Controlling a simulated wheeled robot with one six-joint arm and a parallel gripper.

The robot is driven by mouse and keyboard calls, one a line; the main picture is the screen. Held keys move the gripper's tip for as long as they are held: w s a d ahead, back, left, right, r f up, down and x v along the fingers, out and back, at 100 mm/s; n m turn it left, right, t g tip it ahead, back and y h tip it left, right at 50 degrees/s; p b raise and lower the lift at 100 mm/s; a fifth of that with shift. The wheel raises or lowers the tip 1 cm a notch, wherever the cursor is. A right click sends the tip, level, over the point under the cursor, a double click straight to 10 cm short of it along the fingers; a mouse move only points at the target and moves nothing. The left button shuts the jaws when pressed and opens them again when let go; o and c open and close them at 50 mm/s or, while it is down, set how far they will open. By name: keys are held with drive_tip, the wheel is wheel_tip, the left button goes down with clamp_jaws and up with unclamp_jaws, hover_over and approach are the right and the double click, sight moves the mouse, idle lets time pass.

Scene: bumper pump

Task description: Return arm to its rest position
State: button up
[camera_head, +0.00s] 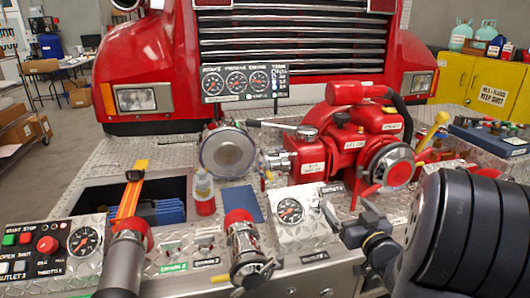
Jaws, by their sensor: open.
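My gripper (346,206) is at the lower right of the view, a dark grey body with two fingers pointing up and toward the panel. The fingers are apart and nothing shows between them. It is in front of the red pump (352,145) and to the right of the middle gauge (290,210); whether it touches anything is unclear. My arm's large dark links (470,235) fill the lower right corner and hide part of the panel.
A capped bottle with red liquid (204,195) and a blue flat piece (242,204) are on the deck. Chrome outlet (243,250) and a grey hose (121,268) stick out in front. The truck grille (290,50) is behind; a yellow cabinet (485,88) stands back right.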

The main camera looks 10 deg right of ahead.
sight(333, 192)
drive_tip(key=w, duration=0.8)
drive_tip(key=shift+w+a, duration=0.15)
drive_tip(key=shift+a, duration=0.05)
drive_tip(key=shift+w+f+b, duration=0.35)
drive_tip(key=shift+w+f, duration=0.85)
drive_tip(key=shift+f, duration=0.1)
drive_tip(key=shift+r, duration=0.1)
